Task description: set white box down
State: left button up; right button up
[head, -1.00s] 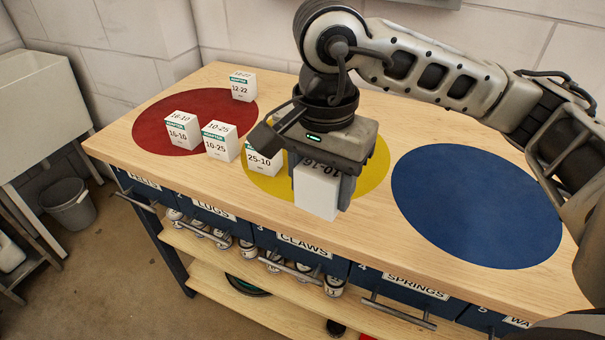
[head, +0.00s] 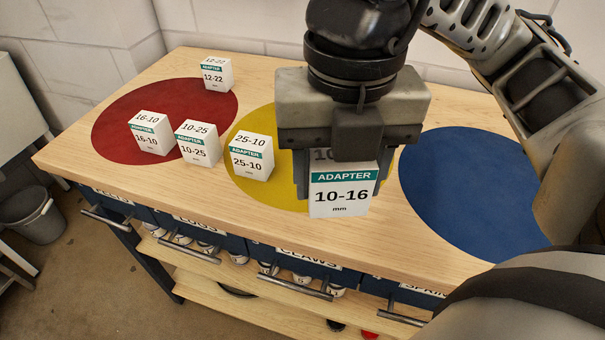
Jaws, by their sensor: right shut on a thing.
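A white box labelled ADAPTER 10-16 (head: 342,194) is held in my right gripper (head: 338,180), which is shut on it. The box is upright, its label facing the camera, over the front right part of the yellow circle (head: 262,118). I cannot tell whether its base touches the bench top. A white box labelled 25-10 (head: 250,158) stands to its left on the yellow circle, apart from it. White boxes labelled 10-25 (head: 198,144), 16-10 (head: 151,133) and 12-22 (head: 216,75) stand on or at the red circle (head: 112,122). My left gripper is not in view.
The blue circle (head: 465,190) at right is bare. The wooden bench top (head: 240,225) is clear along its front edge. Labelled blue drawers with handles (head: 295,287) lie below. A grey bin (head: 35,215) stands on the floor at left.

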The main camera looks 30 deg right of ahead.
jog(key=m, duration=0.4)
jog(key=shift+d, duration=0.25)
jog(key=shift+w+d+r+p, duration=0.2)
jog(key=shift+w+p, duration=0.35)
jog(key=shift+p, duration=0.7)
jog(key=w+d+f, duration=0.1)
jog(key=w+f, duration=0.2)
jog(key=w+d+f+p, duration=0.1)
jog(key=w+d+f, duration=0.1)
jog(key=w+f, duration=0.1)
jog(key=w+d+f, duration=0.1)
jog(key=w+f, duration=0.2)
jog(key=w, duration=0.2)
jog(key=shift+d, duration=0.15)
jog(key=shift+w+f, duration=0.1)
jog(key=shift+f, duration=0.05)
jog(key=f, duration=0.2)
jog(key=f+p, duration=0.1)
jog(key=shift+w+d+f, duration=0.2)
jog(key=shift+w+f, duration=0.15)
jog(key=shift+f, duration=0.05)
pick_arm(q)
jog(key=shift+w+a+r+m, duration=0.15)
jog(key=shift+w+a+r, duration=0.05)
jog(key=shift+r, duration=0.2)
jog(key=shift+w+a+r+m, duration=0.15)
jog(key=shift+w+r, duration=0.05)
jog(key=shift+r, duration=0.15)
pick_arm(e)
jog(key=shift+f, duration=0.1)
